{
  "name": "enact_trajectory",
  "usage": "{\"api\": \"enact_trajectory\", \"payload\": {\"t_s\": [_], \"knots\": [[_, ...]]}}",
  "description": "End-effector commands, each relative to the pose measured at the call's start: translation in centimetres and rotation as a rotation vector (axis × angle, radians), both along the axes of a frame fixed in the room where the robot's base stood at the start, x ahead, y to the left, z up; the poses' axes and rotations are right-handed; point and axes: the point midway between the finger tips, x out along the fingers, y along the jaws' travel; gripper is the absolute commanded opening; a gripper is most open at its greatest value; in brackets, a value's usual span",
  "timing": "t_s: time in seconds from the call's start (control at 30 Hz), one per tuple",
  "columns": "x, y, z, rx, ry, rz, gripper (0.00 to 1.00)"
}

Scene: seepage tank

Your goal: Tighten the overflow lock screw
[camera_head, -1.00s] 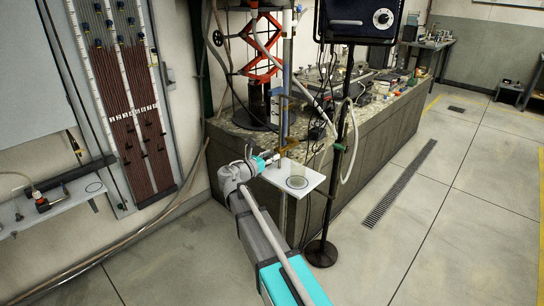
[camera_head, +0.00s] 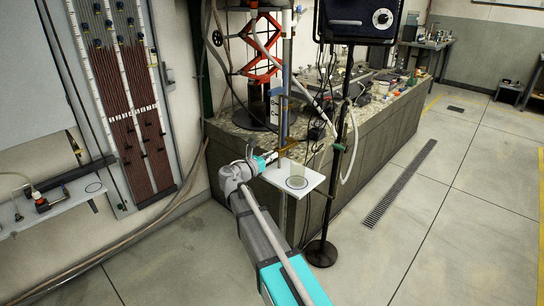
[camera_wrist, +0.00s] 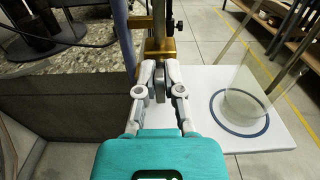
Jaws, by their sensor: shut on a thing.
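A brass clamp (camera_wrist: 158,48) sits on an upright rod in the wrist view, and the brass part also shows in the head view (camera_head: 289,146). My gripper (camera_wrist: 159,80) is just in front of and below the clamp, its fingers drawn together. It is shut on a small grey piece, which I take for the overflow lock screw (camera_wrist: 159,93); the fingers cover most of it. In the head view my gripper (camera_head: 277,155) reaches the rod from the left, and the screw is too small to make out.
A white shelf (camera_head: 316,178) with a clear glass vessel (camera_wrist: 247,92) on a dark ring is just right of my gripper. A stone-topped bench (camera_head: 372,122) stands behind. A black stand (camera_head: 321,250) with hoses is to the right. The floor beyond is open.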

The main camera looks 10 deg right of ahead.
Motion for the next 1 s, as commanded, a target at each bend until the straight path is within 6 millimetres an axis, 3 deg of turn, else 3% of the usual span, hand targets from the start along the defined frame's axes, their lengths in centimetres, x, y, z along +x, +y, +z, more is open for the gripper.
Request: {"api": "enact_trajectory", "payload": {"t_s": [0.37, 1.0], "knots": [[-0.01, 0.25, -0.06, 0.082, -0.108, 0.003, 0.00], [-0.21, 0.27, -0.21, 0.415, -0.563, 0.006, 0.00]]}}
